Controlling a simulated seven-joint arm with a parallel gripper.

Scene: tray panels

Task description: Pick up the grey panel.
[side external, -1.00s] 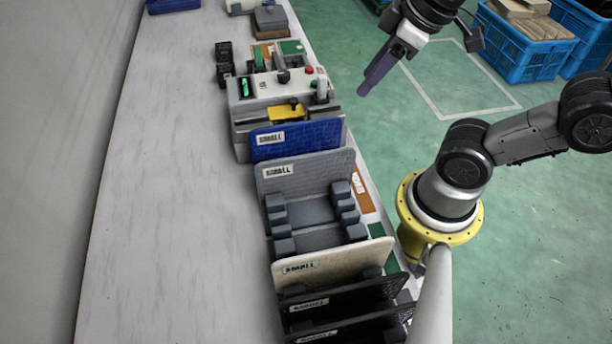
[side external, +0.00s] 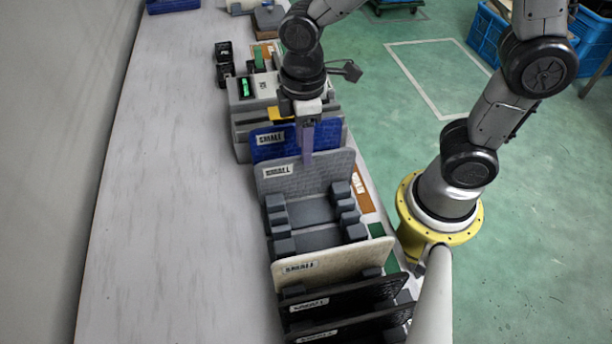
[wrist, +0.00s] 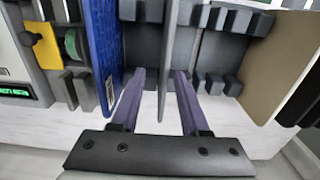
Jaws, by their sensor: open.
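The grey panel (side external: 322,180), with a "SMALL" label, stands upright in the rack just in front of the blue panel (side external: 268,150). My gripper (side external: 307,160) is over the grey panel's top edge, pointing down. In the wrist view, my gripper's two purple fingers (wrist: 160,72) are apart. The thin edge of the grey panel (wrist: 169,50) lies between them, with a gap visible on both sides. The blue panel (wrist: 103,45) is just outside the left finger. In the side view the fingers overlap each other, so their spacing is hidden there.
Grey rack slots (side external: 312,212) lie in front of the grey panel. A beige panel (side external: 335,262) and black panels (side external: 345,292) stand nearer the camera. A machine with a yellow part (side external: 282,114) is behind the blue panel. The table's left side (side external: 170,200) is clear.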

